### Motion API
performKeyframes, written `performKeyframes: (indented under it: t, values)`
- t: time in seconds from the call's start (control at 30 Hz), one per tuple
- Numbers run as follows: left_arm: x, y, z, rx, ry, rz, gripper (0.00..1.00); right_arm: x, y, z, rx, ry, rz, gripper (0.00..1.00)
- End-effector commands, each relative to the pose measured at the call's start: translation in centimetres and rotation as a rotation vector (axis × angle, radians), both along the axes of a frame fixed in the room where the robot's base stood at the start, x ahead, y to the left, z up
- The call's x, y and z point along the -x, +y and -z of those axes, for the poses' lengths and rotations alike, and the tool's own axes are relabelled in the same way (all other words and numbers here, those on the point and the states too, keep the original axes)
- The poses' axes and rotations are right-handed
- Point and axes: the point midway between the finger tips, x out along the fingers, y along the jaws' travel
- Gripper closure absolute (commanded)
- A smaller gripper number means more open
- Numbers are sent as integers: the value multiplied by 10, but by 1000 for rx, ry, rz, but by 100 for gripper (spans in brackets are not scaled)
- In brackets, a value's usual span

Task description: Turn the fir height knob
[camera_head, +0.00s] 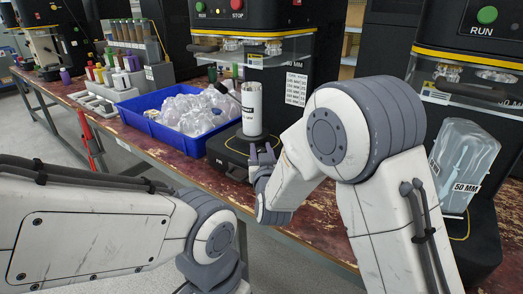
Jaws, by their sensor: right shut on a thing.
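The black seamer base (226,151) with a small white label, too small to read surely, stands at the table's front edge in the head view. A white can (252,108) stands upright on it. My right gripper (262,153) is at the right front of this base, shut on the fir height knob. The knob is mostly hidden by the fingers and the arm, so its turn position cannot be told. My left arm comes in from the left and bends down at the bottom edge; its gripper is out of view.
A blue bin (158,131) of clear bags or lids stands left of the base. Farther left are a rack of coloured cylinders (130,32) and a grey tray. A second machine with a clear bagged part (462,160) labelled 50 MM stands at right. The aisle floor is clear.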

Motion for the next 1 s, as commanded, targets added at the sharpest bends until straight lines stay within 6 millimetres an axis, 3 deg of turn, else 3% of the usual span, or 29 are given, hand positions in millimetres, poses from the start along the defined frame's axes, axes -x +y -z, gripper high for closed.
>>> performKeyframes:
  t: [0.27, 0.7, 1.0]
  values:
    - [0, 0, -7, 0, 0, 0, 100, 1, 3, -1, -2, 0, 165, 100]
    - [0, 0, -39, 0, 0, 0, 100, 0, 3, -3, 2, 1, 530, 100]
    - [0, 0, -52, 0, 0, 0, 100, 0, 2, -2, 1, 0, 694, 100]
